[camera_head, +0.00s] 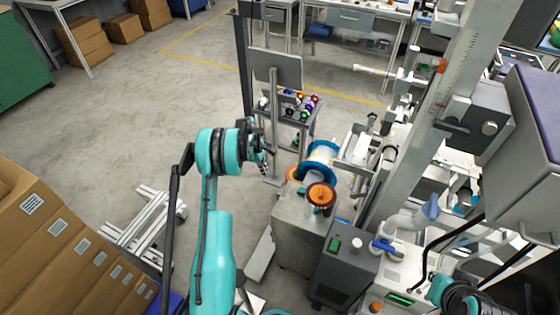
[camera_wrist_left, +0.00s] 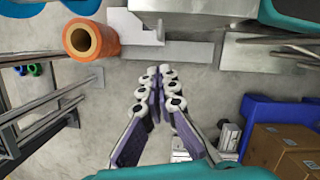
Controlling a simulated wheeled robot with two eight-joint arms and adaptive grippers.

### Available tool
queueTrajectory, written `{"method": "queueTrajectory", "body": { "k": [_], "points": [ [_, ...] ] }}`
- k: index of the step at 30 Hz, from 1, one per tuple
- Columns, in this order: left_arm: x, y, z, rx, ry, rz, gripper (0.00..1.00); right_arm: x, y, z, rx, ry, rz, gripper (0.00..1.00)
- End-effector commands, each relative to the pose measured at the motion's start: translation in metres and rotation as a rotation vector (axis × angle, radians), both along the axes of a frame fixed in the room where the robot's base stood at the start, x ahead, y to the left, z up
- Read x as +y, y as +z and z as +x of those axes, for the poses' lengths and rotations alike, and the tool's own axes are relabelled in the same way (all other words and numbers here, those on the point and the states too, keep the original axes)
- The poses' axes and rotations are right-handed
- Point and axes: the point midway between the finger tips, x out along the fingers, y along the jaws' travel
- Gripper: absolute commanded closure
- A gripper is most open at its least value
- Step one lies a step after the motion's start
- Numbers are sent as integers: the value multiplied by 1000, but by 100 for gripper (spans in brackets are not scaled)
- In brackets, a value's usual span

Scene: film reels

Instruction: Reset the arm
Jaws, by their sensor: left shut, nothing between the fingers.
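My left arm reaches up from the bottom of the head view. My left gripper (camera_head: 265,150) is at its wrist end, left of the machine, and looks small and partly hidden there. In the left wrist view its fingers (camera_wrist_left: 158,80) come together at the tips with nothing between them. Below them is bare floor. An orange film reel (camera_wrist_left: 90,40) is at the upper left of that view, apart from the fingers. Part of my right arm shows at the bottom right of the head view, but its gripper does not show.
A blue-flanged reel (camera_head: 320,155) and an orange-topped reel (camera_head: 321,195) are at the machine, right of my left gripper. A rack with small coloured spools (camera_head: 300,103) stands behind. Cardboard boxes (camera_head: 60,245) are at the lower left. Open floor (camera_head: 120,130) lies left of the arm.

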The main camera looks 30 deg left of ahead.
Motion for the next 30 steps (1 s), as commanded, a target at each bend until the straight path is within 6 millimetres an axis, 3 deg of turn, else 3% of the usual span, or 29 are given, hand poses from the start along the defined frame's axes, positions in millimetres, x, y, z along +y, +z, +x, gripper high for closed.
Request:
{"method": "queueTrajectory", "body": {
  "k": [6, 10, 15, 20, 24, 30],
  "points": [
    [0, 3, 0, -1, -4, 2, 100, 0, 0, 0, 0, 0, 0, 100],
    [-10, 25, 3, -25, -56, 21, 100, 0, 0, 0, 0, 0, 0, 100],
    [-42, 92, 2, -98, -234, 87, 100, 0, 0, 0, 0, 0, 0, 100],
    [-81, 159, -11, -180, -441, 169, 100, 0, 0, 0, 0, 0, 0, 100],
    [-115, 208, -33, -246, -623, 243, 100, 0, 0, 0, 0, 0, 0, 100],
    [-161, 262, -78, -335, -882, 355, 100, 0, 0, 0, 0, 0, 0, 100]
  ]
}}
